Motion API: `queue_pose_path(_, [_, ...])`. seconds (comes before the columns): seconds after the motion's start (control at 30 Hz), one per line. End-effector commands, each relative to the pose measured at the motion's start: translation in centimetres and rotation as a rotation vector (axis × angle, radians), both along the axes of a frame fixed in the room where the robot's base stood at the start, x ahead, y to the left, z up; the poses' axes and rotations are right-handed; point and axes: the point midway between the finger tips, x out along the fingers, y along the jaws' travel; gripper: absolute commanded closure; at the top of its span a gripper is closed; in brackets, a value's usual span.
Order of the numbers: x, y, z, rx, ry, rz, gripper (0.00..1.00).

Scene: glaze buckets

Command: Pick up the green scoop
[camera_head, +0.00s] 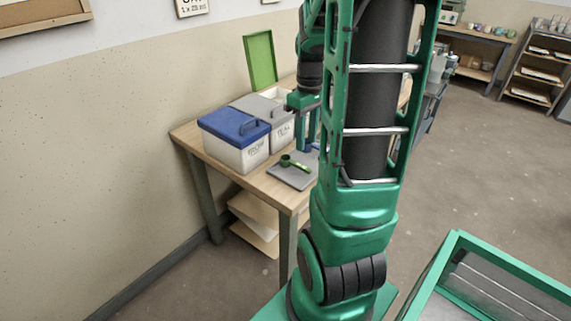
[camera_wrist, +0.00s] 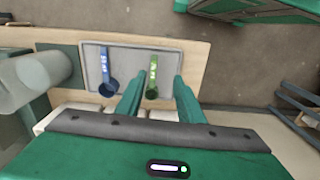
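The green scoop (camera_head: 292,162) lies on a grey tray (camera_head: 283,178) on the table. In the wrist view the green scoop (camera_wrist: 152,75) shows between my two fingers, its cup toward me and its handle pointing away. My gripper (camera_wrist: 159,76) is open, with a clear gap from each finger to the scoop. In the head view my gripper (camera_head: 306,148) is at the tray, just right of the scoop, partly behind my arm. I cannot tell its exact height above the tray (camera_wrist: 118,85). A blue scoop (camera_wrist: 106,76) lies left of the green one on the tray.
A blue-lidded bucket (camera_head: 235,150) and a grey-lidded bucket (camera_head: 262,105) stand on the table (camera_head: 258,183) behind the tray. A raised green lid (camera_head: 260,60) stands farther back. My arm hides the table's right part.

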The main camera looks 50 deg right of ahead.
Motion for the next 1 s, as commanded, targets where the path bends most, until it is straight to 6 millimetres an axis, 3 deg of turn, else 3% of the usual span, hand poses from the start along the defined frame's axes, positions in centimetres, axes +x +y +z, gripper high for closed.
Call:
queue_pose_path(0.17, [0.7, -1.3, -1.2, 0.002, 0.000, 0.044, 0.66])
queue_pose_path(0.43, [0.7, -1.3, -5.0, 0.003, 0.002, 0.048, 0.66])
queue_pose_path(0.73, [0.8, -1.2, -7.1, 0.002, 0.001, 0.048, 0.66])
queue_pose_path(1.0, [0.8, -1.2, -10.7, 0.003, 0.001, 0.049, 0.66])
